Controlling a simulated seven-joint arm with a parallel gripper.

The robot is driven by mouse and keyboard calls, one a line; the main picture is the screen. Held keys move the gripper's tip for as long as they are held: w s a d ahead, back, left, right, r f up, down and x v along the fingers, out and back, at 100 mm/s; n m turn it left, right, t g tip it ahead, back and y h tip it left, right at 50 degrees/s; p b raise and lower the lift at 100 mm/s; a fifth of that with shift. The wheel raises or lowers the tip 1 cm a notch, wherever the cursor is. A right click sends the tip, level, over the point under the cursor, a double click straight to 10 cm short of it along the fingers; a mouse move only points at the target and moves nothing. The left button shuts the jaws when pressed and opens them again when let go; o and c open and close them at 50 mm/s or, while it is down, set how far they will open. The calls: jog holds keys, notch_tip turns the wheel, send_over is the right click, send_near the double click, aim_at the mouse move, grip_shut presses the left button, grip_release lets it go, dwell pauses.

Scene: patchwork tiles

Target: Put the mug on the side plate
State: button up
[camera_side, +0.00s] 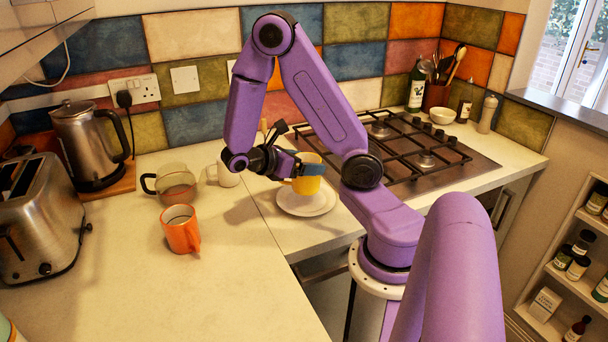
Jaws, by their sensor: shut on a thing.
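A yellow mug (307,184) is upright at the fingers of my gripper (300,170), which is shut on it. The mug is over the white side plate (322,207), which lies on the counter in front of the hob. I cannot tell whether the mug's base touches the plate or hangs just above it. Part of the mug is hidden by a dark finger, and part of the plate is hidden by the mug.
A kettle (92,145) and toaster (38,215) are further left. The gas hob (420,178) lies behind.

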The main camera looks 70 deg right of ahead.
jog(key=shift+f, duration=1.7)
jog(key=shift+f, duration=0.1)
jog(key=o, duration=1.4)
jog(key=v, duration=1.2)
jog(key=s+a+r+t+y, duration=0.1)
jog(key=s+a+t+y, duration=0.1)
jog(key=s+a+y, duration=0.2)
jog(key=s+a+t+y, duration=0.3)
jog(key=s+a+y, duration=0.1)
jog(key=s+a, duration=0.1)
jog(key=s+a+r+t+y, duration=0.1)
jog(key=s+a+t+y, duration=0.1)
jog(key=s+a, duration=0.3)
jog(key=shift+s+a+r+n+y, duration=0.15)
jog(key=shift+s+a+y, duration=0.05)
jog(key=shift+a+y, duration=0.25)
jog(key=shift+s+a+r+n+y, duration=0.15)
jog(key=shift+a+r+y, duration=0.05)
jog(key=shift+a+y, duration=0.25)
